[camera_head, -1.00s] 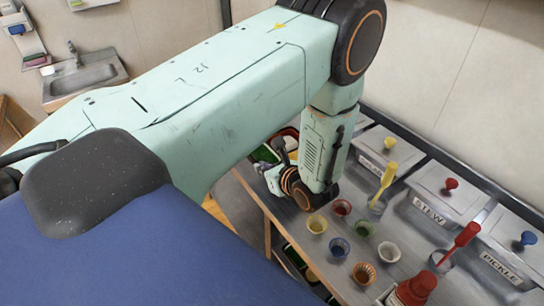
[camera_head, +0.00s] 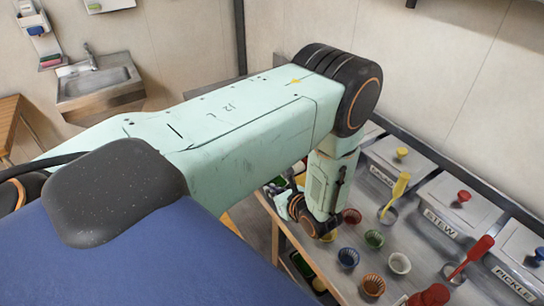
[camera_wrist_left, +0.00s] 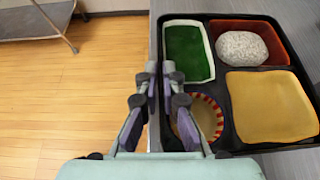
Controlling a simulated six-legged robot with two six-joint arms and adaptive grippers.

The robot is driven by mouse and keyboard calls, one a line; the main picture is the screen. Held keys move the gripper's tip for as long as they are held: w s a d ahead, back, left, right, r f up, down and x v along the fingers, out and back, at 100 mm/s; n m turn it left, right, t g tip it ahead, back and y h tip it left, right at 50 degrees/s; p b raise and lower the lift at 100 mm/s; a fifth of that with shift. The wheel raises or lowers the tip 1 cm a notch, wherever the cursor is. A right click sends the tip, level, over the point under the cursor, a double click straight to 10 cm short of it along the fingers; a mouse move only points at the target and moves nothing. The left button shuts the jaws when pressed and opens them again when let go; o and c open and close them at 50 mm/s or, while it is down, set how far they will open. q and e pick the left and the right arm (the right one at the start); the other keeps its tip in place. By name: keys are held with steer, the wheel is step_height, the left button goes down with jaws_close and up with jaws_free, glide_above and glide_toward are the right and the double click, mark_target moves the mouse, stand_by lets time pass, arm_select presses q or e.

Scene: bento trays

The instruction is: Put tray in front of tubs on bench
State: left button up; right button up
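A black tray (camera_wrist_left: 222,130) lies on the grey bench along its edge in the left wrist view. It holds a green compartment (camera_wrist_left: 188,54), a red one with a white rice mound (camera_wrist_left: 242,48), a yellow-orange one (camera_wrist_left: 272,107) and a striped-rim cup (camera_wrist_left: 207,118). My left gripper (camera_wrist_left: 159,70) has its fingers close together on either side of the tray's left wall and seems shut on it. In the head view the left gripper (camera_head: 293,205) and tray are mostly hidden by my arm. Lidded tubs stand along the wall, among them STEW (camera_head: 455,205) and PICKLE (camera_head: 522,255). My right gripper is out of view.
Small cups, including red (camera_head: 352,216), green (camera_head: 374,239), blue (camera_head: 348,258), white (camera_head: 399,263) and orange (camera_head: 373,285), stand on the bench (camera_head: 425,255). A yellow-handled utensil (camera_head: 397,190) and red bottle (camera_head: 430,296) are there too. A sink (camera_head: 100,85) is far left.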

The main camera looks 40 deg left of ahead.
arm_select(q)
steer(key=shift+o, duration=0.7)
steer(key=shift+w+d, duration=0.1)
steer(key=shift+d, duration=0.05)
steer(key=shift+o, duration=1.2)
steer(key=shift+a, duration=0.45)
steer(key=shift+d+r, duration=0.15)
steer(key=shift+d, duration=0.05)
steer(key=v, duration=0.9)
steer(key=shift+d+r, duration=0.1)
steer(key=shift+d, duration=0.05)
steer(key=p+v, duration=0.3)
steer(key=p, duration=0.3)
steer(key=shift+a, duration=0.2)
